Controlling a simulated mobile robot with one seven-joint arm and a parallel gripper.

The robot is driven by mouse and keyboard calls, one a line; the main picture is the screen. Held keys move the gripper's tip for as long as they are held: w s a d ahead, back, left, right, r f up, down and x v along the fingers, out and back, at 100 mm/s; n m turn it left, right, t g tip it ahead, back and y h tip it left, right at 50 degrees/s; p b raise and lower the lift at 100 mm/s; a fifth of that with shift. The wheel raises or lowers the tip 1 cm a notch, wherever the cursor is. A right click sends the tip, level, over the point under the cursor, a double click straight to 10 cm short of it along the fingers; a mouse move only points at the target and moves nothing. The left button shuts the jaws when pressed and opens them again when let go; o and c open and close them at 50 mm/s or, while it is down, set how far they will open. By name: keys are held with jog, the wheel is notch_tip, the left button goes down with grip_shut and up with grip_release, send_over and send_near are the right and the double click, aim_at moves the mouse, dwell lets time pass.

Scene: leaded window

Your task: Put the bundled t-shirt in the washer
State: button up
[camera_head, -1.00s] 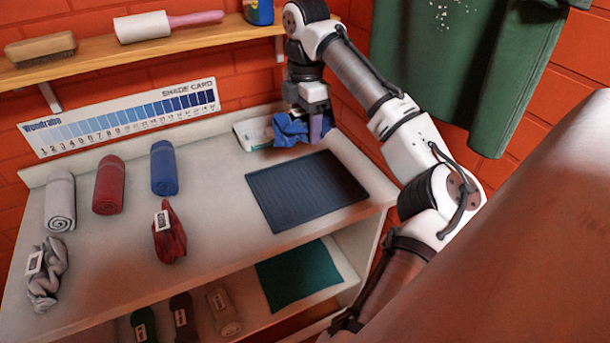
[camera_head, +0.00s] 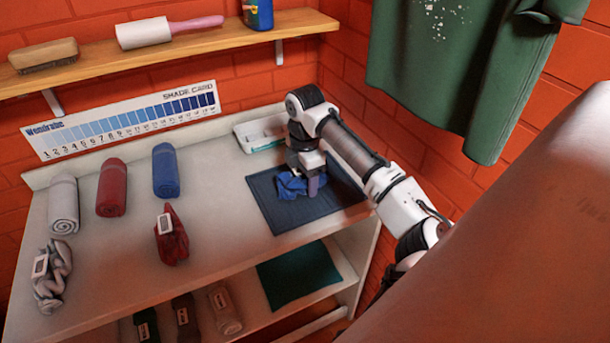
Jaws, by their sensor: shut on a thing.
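My gripper (camera_head: 305,178) is at the right part of the white counter (camera_head: 210,235), over a dark ribbed mat (camera_head: 283,219). It is shut on a crumpled blue cloth bundle (camera_head: 290,187). The bundle is over the mat or touching it; I cannot tell which. My fingers hide part of it. A crumpled red bundle with a tag (camera_head: 172,243) and a grey bundle with a tag (camera_head: 52,283) lie at the left of the counter. I cannot make out a washer in this view.
A white tray (camera_head: 243,133) is at the back. A green shirt (camera_head: 470,90) hangs at right. A large brown surface (camera_head: 510,235) fills the lower right. A lower shelf holds several rolls.

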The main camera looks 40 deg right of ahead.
jog(key=shift+f, duration=0.15)
jog(key=o, duration=1.1)
jog(key=shift+c, duration=0.2)
jog(key=shift+r, duration=0.2)
